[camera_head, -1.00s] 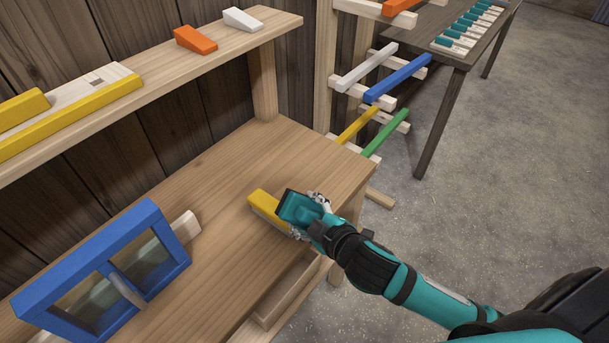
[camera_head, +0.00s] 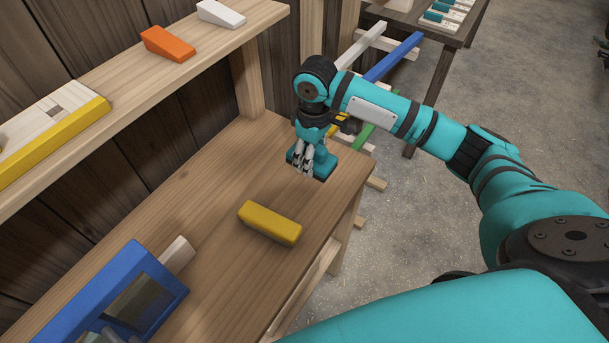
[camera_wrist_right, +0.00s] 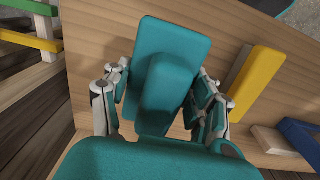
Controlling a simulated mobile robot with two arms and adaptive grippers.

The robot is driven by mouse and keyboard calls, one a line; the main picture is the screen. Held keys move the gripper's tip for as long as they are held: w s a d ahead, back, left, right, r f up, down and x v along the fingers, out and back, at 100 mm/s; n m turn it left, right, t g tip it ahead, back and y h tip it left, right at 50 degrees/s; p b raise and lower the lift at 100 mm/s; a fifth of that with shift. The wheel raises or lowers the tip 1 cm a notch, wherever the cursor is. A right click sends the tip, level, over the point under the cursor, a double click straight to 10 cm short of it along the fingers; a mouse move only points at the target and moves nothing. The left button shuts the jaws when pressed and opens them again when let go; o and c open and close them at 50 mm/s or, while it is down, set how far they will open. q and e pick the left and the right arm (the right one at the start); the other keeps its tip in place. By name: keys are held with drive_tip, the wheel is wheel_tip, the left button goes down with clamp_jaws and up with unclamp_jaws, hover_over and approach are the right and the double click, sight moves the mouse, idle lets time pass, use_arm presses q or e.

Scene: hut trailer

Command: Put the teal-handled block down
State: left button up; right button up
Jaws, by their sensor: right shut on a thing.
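The teal-handled block (camera_head: 322,168) is in my right gripper (camera_head: 305,158), over the far right end of the wooden workbench (camera_head: 215,190). The gripper points down. In the right wrist view, the fingers of my right gripper (camera_wrist_right: 158,98) stand on both sides of the handle of the teal block (camera_wrist_right: 172,42), shut on it. The block looks roughly level with the bench below it. Whether its underside touches the bench is hidden. My left gripper is not in view.
A yellow block (camera_head: 269,223) lies on the bench nearer the front. A blue-framed window piece (camera_head: 150,285) stands at the lower left. A shelf (camera_head: 115,75) holds orange and white wedges. A rack with coloured bars (camera_head: 392,57) stands behind the bench.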

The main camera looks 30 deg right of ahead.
drive_tip(key=shift+a+r, duration=0.1)
drive_tip(key=shift+r, duration=0.35)
drive_tip(key=shift+s, duration=0.35)
drive_tip(key=shift+f, duration=0.8)
drive_tip(key=p, duration=0.2)
hover_over(312, 187)
wheel_tip(312, 187, down, 6)
drive_tip(key=shift+r, duration=0.2)
drive_tip(key=shift+f+p, duration=0.7)
drive_tip(key=shift+f, duration=0.45)
drive_tip(key=o, duration=0.8)
drive_tip(key=shift+o, duration=1.3)
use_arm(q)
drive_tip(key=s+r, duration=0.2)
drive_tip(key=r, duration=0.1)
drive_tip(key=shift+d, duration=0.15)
